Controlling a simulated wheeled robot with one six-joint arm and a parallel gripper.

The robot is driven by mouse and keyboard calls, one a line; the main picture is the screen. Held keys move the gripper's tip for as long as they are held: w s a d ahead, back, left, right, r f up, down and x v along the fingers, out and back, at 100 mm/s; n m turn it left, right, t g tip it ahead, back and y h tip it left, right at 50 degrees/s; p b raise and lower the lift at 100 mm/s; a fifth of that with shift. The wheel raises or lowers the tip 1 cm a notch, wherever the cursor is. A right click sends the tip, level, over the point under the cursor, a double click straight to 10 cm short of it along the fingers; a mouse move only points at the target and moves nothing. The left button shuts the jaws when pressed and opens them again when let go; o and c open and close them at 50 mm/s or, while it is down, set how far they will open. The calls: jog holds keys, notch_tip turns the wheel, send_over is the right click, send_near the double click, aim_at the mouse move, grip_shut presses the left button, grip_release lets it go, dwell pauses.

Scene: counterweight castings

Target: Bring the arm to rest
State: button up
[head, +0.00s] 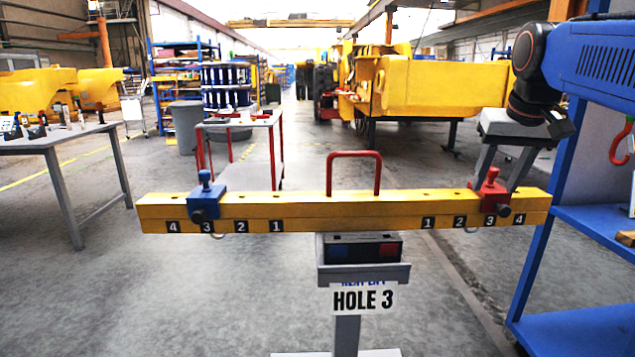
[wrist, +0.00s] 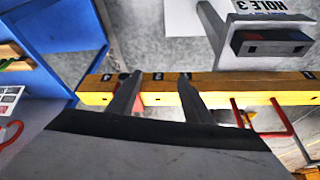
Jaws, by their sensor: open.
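A yellow beam (head: 340,212) spans the head view, with holes on top and labels 1 to 4 on each half. It looks about level on a grey stand (head: 362,273) with a "HOLE 3" sign (head: 363,299). A blue clamp block (head: 204,200) sits at label 3 on the left half. A red clamp block (head: 490,193) sits at label 3 on the right half. My gripper (head: 496,183) is open and empty, behind or above the beam near the red block. In the wrist view my fingers (wrist: 158,84) overlap the beam (wrist: 215,87) and one mostly hides the red block.
A red handle (head: 354,158) rises from the beam's middle. A blue shelf (head: 585,215) stands close on the right, beside my arm. A grey table (head: 60,150) is at left and a red-legged table (head: 240,122) is behind. The floor at front left is clear.

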jog(key=s+a+f+n, duration=0.1)
jog(key=s+a+f, duration=0.2)
jog(key=s+f, duration=0.7)
jog(key=s+a+f+n, duration=0.1)
jog(key=s+a+f, duration=0.3)
jog(key=s+f, duration=0.7)
notch_tip(320, 180, down, 6)
jog(key=shift+a+y, duration=0.15)
jog(key=shift+y, duration=0.25)
